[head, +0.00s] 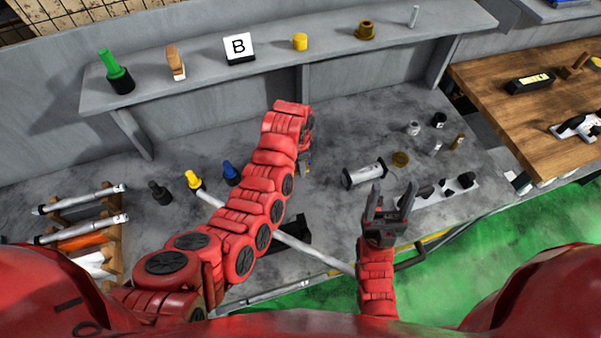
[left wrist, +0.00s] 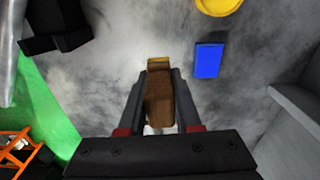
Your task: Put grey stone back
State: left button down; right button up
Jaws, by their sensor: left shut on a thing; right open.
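My left gripper (left wrist: 160,105) is shut on a brown block with a yellowish end (left wrist: 159,92); the block sits between the two fingers. In the head view the left gripper (head: 305,163) is over the grey bench, largely hidden by my own arm. I cannot pick out a plainly grey stone; the held block looks brown. A similar brown wooden piece (head: 175,63) stands on the grey shelf (head: 210,80). My right gripper (head: 393,200) is open and empty near the bench's front edge, by a silver cylinder (head: 364,175).
The shelf also holds a green-handled tool (head: 115,71), a white B block (head: 239,48), a yellow cylinder (head: 300,42) and a brass bushing (head: 365,30). Blue (head: 231,173) and yellow (head: 193,181) pieces stand on the bench. A blue block (left wrist: 208,60) is beside the held block in the wrist view.

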aim_at(300, 189)
pick_arm(q)
jog(key=shift+s+f, duration=0.15)
jog(key=shift+f, duration=0.2)
jog(key=f+b, duration=0.3)
jog(key=f, duration=0.1)
jog(key=f+b, duration=0.3)
jog(key=f, duration=0.2)
jog(key=shift+s+a+f, duration=0.1)
jog(key=shift+s+f, duration=0.1)
jog(key=shift+f, duration=0.1)
jog(key=shift+f+b, duration=0.25)
jog(key=shift+b, duration=0.1)
